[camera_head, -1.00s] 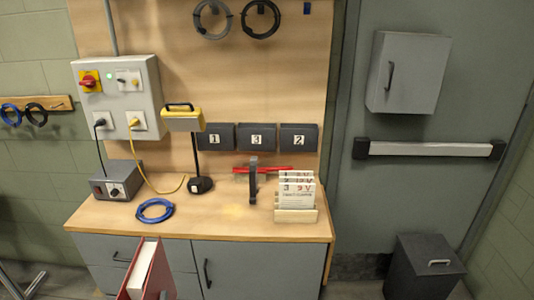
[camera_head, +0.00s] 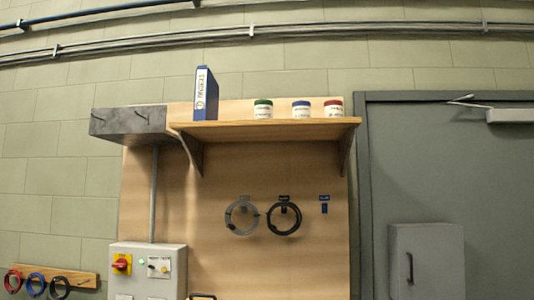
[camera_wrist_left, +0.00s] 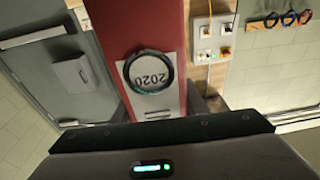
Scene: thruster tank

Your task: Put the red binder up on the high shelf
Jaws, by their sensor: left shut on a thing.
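The red binder (camera_wrist_left: 150,25) fills the middle of the left wrist view. Its spine shows a white label reading 2020 and a dark ring. My left gripper (camera_wrist_left: 160,118) is shut on the binder at its near end; the contact is partly hidden behind the gripper body. Neither the binder nor my grippers show in the head view. The high wooden shelf (camera_head: 225,130) crosses the upper middle of the head view on brackets. A blue binder (camera_head: 206,95) stands upright near its left end. My right gripper is not in view.
Bare shelf lies between the blue binder and the green-lidded jar. A grey box (camera_head: 128,123) adjoins the shelf's left end. Pipes run above.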

